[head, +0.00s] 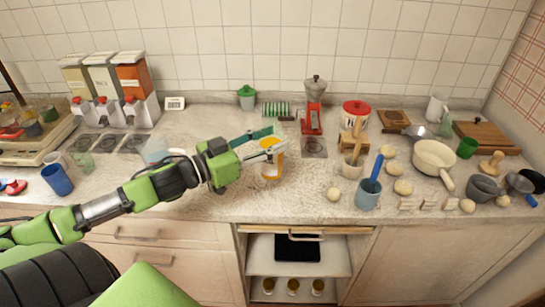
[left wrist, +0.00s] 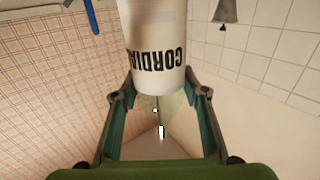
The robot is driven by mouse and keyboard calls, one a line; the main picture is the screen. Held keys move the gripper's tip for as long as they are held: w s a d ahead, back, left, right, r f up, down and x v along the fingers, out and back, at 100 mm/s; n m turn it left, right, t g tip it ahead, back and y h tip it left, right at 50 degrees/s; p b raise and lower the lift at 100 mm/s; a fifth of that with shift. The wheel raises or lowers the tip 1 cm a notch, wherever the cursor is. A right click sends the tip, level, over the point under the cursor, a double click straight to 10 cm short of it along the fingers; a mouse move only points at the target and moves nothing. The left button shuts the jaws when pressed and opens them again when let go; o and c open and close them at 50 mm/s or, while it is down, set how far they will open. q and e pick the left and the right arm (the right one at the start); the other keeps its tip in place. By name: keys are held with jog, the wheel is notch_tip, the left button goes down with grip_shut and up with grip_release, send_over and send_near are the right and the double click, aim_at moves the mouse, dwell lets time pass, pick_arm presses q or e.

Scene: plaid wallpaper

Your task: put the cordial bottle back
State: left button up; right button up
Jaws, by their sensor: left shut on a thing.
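The cordial bottle (head: 272,170) shows in the head view as a pale and orange vessel over the counter's front middle. My left gripper (head: 277,142) comes in from the left and is shut on it. The left wrist view shows the bottle (left wrist: 154,40) as a white cylinder with black "CORDIAL" lettering, upside down in the picture, between the fingertips of my left gripper (left wrist: 157,82). Whether its base touches the counter I cannot tell. My right gripper is not in view.
Three dispensers (head: 104,82) with red taps stand at the back left. A red grinder (head: 312,105) and red-lidded jar (head: 355,115) stand behind. An open shelf (head: 335,268) below holds several small jars.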

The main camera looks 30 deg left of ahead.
pick_arm(q)
jog(key=w+a+f, duration=0.2)
jog(key=w+f, duration=0.1)
jog(key=f, duration=0.2)
jog(key=w+a+f+p, duration=0.1)
jog(key=w+a+f, duration=0.1)
jog(key=w+f, duration=0.2)
jog(key=shift+a+f, duration=0.25)
jog(key=shift+f, duration=0.4)
jog(key=shift+f, duration=0.15)
jog(key=o, duration=1.6)
jog(key=shift+s, duration=0.1)
jog(key=shift+c, duration=0.2)
